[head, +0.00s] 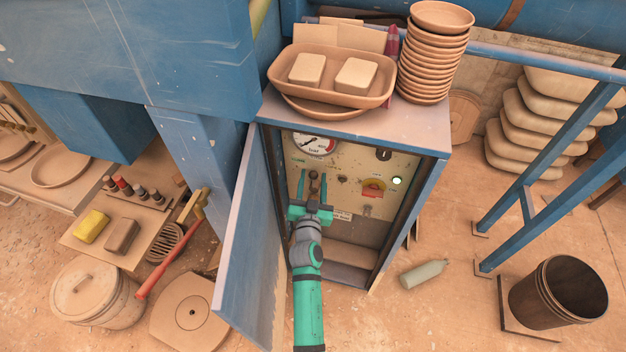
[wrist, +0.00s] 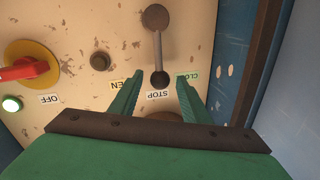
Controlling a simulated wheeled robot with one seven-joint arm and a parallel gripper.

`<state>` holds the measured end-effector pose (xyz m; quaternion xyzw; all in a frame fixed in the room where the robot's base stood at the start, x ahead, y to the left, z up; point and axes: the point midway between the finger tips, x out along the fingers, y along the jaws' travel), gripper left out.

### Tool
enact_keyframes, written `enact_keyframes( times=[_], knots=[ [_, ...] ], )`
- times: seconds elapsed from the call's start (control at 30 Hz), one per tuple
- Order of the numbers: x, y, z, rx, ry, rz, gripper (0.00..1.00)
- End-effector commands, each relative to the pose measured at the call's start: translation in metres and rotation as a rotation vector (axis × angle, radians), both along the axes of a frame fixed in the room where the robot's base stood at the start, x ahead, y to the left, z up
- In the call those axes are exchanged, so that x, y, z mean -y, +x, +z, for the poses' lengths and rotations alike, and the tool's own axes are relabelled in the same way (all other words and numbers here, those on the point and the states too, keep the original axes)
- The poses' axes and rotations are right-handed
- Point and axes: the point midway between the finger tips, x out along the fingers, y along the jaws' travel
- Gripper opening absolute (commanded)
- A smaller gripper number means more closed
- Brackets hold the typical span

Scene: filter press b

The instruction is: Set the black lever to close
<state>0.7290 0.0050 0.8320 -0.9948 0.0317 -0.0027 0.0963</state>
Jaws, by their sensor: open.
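The black lever (wrist: 158,50) is on the beige panel (head: 350,165) inside the open blue cabinet. In the upside-down wrist view, its dark knob (wrist: 160,79) points at the STOP label (wrist: 159,94). The CLOSE label (wrist: 188,76) is to the picture right and the partly covered OPEN label (wrist: 119,86) to the left. My gripper (wrist: 159,77) is open, with one finger on each side of the knob. I cannot tell whether either finger touches it. In the head view my gripper (head: 312,180) is in front of the panel and hides much of the lever.
The cabinet door (head: 250,245) stands open to the left of my arm. A pressure gauge (head: 314,143), red rotary switch (head: 374,187) and lit green lamp (head: 396,180) are on the panel. Stacked bowls (head: 432,65) and a soap tray (head: 332,90) stand on top.

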Motion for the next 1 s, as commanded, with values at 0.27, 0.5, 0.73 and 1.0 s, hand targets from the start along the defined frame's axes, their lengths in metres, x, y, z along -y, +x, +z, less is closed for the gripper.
enact_keyframes(
  times=[0.27, 0.5, 0.73, 1.0],
  knots=[
    [0.000, 0.000, 0.000, 0.000, 0.000, 0.000, 0.33],
    [-0.002, 0.000, 0.000, 0.001, 0.000, 0.003, 0.00],
    [-0.004, 0.000, 0.000, -0.001, -0.002, 0.005, 0.00],
    [-0.015, 0.001, 0.000, -0.006, -0.025, 0.017, 0.00]
  ],
)
